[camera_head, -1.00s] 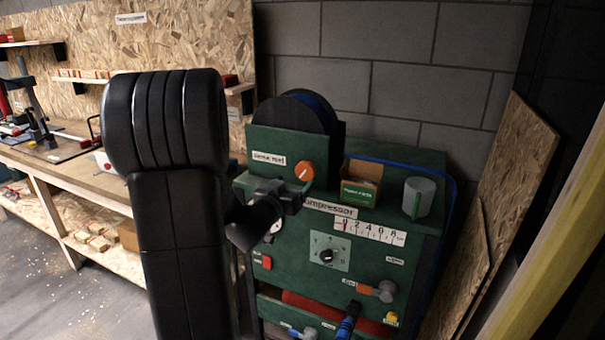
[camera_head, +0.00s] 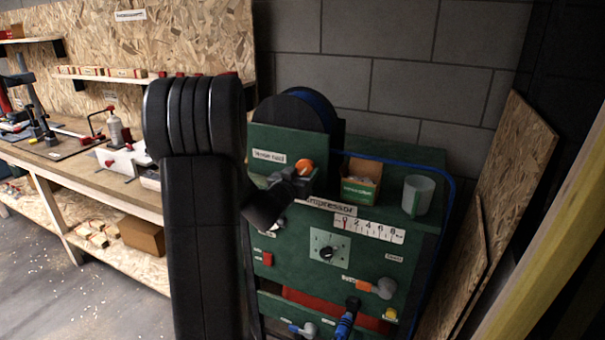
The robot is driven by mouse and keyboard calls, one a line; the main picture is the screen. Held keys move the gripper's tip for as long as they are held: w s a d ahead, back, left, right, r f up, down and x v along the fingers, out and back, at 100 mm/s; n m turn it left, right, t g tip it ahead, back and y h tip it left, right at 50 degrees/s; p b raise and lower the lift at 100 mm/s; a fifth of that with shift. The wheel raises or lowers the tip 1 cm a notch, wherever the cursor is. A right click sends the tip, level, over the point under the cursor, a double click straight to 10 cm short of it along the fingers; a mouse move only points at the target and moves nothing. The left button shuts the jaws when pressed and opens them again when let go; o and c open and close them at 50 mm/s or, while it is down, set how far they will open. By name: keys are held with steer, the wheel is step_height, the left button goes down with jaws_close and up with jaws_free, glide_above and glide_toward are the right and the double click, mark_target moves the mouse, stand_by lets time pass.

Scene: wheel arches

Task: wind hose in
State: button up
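The hose reel (camera_head: 311,108) is a dark drum with blue hose on it, behind a green panel labelled as the hose reel on top of the green compressor cabinet (camera_head: 375,262). Blue hose (camera_head: 400,164) runs from the reel across the cabinet's back and down its right side. An orange knob (camera_head: 305,167) sits on the reel panel. My gripper (camera_head: 298,180) is right at the knob, overlapping its lower left side. Whether the fingers are open, or touch or hold the knob, cannot be told at this size. A blue hose end (camera_head: 346,322) shows at the cabinet's lower front.
A small open carton (camera_head: 360,182) and a grey-green mug (camera_head: 418,194) stand on the cabinet top, right of the knob. A dial (camera_head: 327,253) and an orange-and-grey valve (camera_head: 379,288) are below. Chipboard sheets (camera_head: 500,200) lean at right; a workbench (camera_head: 110,190) is at left.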

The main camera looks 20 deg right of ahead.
steer(key=shift+f+b, duration=0.1)
steer(key=shift+b, duration=0.25)
steer(key=m+b, duration=0.3)
steer(key=shift+f, duration=0.15)
steer(key=m+b, duration=0.2)
steer(key=shift+m, duration=0.4)
steer(key=m+b, duration=0.3)
steer(key=m, duration=0.1)
steer(key=shift+b, duration=0.3)
steer(key=m+b, duration=0.2)
steer(key=m, duration=0.2)
steer(key=m+b, duration=0.2)
steer(key=m, duration=0.1)
steer(key=shift+m, duration=0.4)
steer(key=m+b, duration=0.2)
steer(key=m, duration=0.1)
steer(key=shift+m, duration=0.3)
steer(key=m+b, duration=0.2)
steer(key=m, duration=0.2)
steer(key=shift+r+b, duration=0.2)
steer(key=shift+b, duration=0.1)
steer(key=shift+m+b, duration=0.7)
steer(key=shift+m, duration=1.1)
